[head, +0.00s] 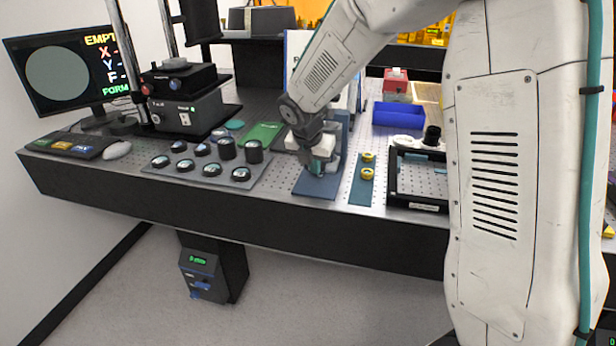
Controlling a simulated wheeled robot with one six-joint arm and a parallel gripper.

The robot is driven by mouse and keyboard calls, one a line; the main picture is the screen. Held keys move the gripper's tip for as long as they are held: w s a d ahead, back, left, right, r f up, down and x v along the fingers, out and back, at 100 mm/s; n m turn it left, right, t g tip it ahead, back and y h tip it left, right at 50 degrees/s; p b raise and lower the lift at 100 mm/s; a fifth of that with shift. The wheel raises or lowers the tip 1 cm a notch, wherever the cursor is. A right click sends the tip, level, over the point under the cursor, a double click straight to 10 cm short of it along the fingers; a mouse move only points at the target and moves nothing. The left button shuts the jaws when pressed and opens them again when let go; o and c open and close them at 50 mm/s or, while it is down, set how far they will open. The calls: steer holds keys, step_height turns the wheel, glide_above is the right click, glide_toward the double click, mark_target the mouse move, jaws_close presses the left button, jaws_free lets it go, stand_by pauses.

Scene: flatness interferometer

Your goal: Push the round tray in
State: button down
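I cannot make out the round tray for certain; my arm and gripper cover part of the bench's middle. My gripper (318,168) points down over a blue-grey stand with a flat base plate (316,187) near the bench's front edge. A small teal part shows at the fingertips. I cannot tell whether the fingers grip it or only stand in front of it, nor whether they are open or shut. A black instrument (187,112) with a red knob on its upper unit stands at the left, apart from my gripper.
A monitor (58,72) reading "EMPTY" stands far left. A grey holder (212,176) carries several round optics. Right of my gripper are a teal strip (361,187) with two brass rings, a black-framed tray (418,207) and a blue bin (398,115). My arm hides the bench's right.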

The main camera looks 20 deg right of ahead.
steer(key=shift+w+d, duration=1)
steer(key=shift+w, duration=0.15)
steer(key=shift+w+d+r, duration=0.1)
